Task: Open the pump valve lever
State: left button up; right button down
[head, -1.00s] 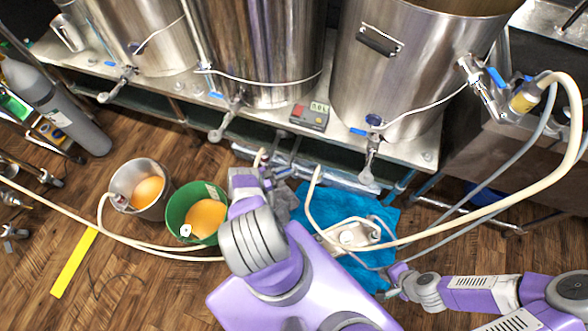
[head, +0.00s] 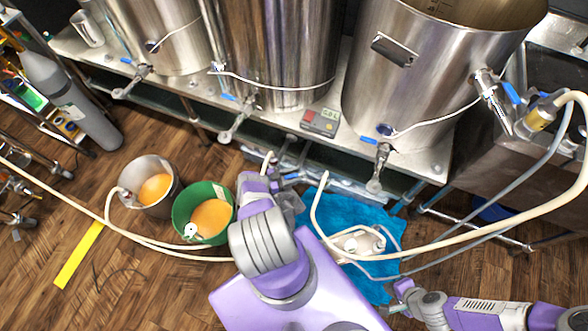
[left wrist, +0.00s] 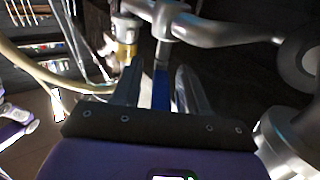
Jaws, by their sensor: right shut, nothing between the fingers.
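A blue lever (left wrist: 161,88) hangs below a metal valve and pipe (left wrist: 170,22) in the left wrist view. My left gripper (left wrist: 160,88) is open, with one finger on each side of the blue lever and gaps visible beside it. In the head view, my left gripper (head: 272,180) reaches under the front edge of the kettle bench, and my wrist partly hides the valve there. My right gripper (head: 392,303) is shut and empty, low at the right near the blue cloth.
Steel kettles (head: 420,85) with blue-handled taps stand on the bench. A green bucket (head: 183,218) and a steel bucket (head: 125,190) stand on the floor at left. A pale hose (head: 480,237) crosses the floor over a blue towel (head: 345,205).

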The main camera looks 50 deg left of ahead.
aim_at(294, 175)
pick_arm(q)
notch_tip(294, 175, up, 10)
jog(key=p, duration=0.7)
jog(key=shift+p, duration=0.3)
